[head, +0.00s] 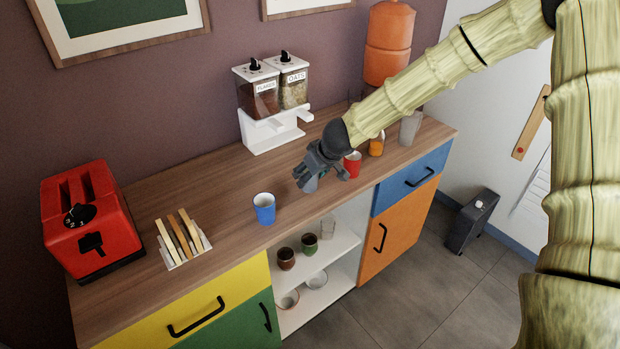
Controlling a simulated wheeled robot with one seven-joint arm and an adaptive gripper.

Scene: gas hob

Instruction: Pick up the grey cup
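A small grey cup (311,185) stands on the wooden counter, mostly hidden behind and under my gripper. My gripper (322,176) is above the counter at the cup, with its fingers spread apart. One finger is at the cup's left and the other is to the right, near the red cup. I cannot tell whether a finger touches the grey cup.
A red cup (352,164) stands close on the right, a blue cup (264,209) to the left. An orange-filled jar (376,144) and a tall grey vessel (410,129) are further right. A cereal dispenser (272,130) stands behind. The counter's front edge is close.

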